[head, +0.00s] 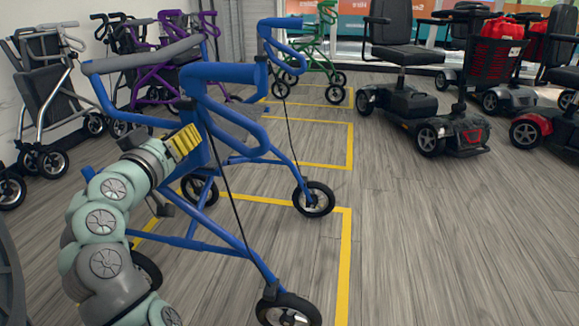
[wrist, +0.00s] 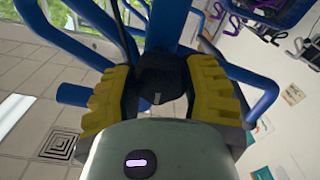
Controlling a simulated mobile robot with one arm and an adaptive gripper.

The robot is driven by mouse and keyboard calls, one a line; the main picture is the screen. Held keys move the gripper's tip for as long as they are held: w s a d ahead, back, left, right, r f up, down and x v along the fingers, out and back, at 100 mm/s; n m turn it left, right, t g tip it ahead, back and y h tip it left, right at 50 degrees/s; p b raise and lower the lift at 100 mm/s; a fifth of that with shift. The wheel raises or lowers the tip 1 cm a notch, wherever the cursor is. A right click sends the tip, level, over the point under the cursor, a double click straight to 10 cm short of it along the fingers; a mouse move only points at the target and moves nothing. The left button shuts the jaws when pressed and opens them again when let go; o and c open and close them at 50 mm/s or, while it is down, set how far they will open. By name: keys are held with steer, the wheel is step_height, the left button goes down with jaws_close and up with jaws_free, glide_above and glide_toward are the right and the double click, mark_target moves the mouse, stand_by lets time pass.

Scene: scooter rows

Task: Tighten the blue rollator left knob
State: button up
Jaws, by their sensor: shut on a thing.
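The blue rollator (head: 215,72) stands upright close in front of me in the head view, inside a yellow-lined floor bay. My gripper (head: 187,142), with yellow ribbed fingers, is at the rollator's upright tube below the handle. In the wrist view the two yellow fingers of my gripper (wrist: 160,98) stand on either side of a dark round knob (wrist: 161,78) and are shut on it. The knob sits against the blue tube (wrist: 165,28). In the head view the knob is hidden behind my gripper.
A purple rollator (head: 160,62) and a grey rollator (head: 48,95) stand at the left by the wall. A green rollator (head: 318,45) is farther back. Dark mobility scooters (head: 425,110) stand at the right. The wood floor (head: 430,240) at front right is clear.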

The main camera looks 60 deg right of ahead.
mark_target(175, 131)
steer(key=shift+m+b, duration=0.35)
steer(key=shift+m, duration=0.25)
steer(key=o, duration=1.2)
steer(key=shift+r, duration=0.1)
step_height(175, 131, up, 10)
steer(key=shift+f, duration=0.1)
